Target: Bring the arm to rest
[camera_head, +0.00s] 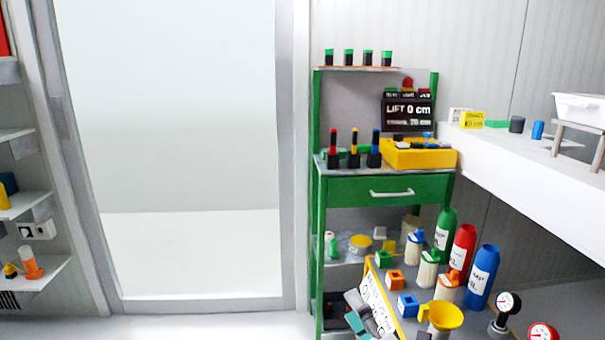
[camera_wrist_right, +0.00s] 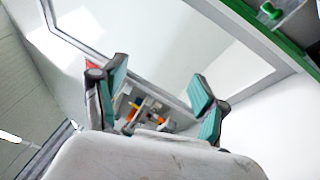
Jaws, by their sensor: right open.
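My right gripper (camera_head: 362,318) shows at the bottom edge of the head view, in front of the lower part of the green workstation (camera_head: 318,220). Its teal finger pads sit beside a tilted white labelled panel (camera_head: 376,304); I cannot tell whether they touch. In the right wrist view the gripper (camera_wrist_right: 157,97) has its two fingers wide apart with nothing held between them. Only distant shelf items show through the gap. Most of the right arm is out of the head view. My left gripper is in neither view.
A yellow funnel (camera_head: 441,316), red bottle (camera_head: 463,248), blue bottle (camera_head: 482,276) and pressure gauge (camera_head: 508,303) stand close on the right. A white counter (camera_head: 540,185) juts in at right. Shelves (camera_head: 35,275) line the left. The floor before the pale door (camera_head: 190,150) is clear.

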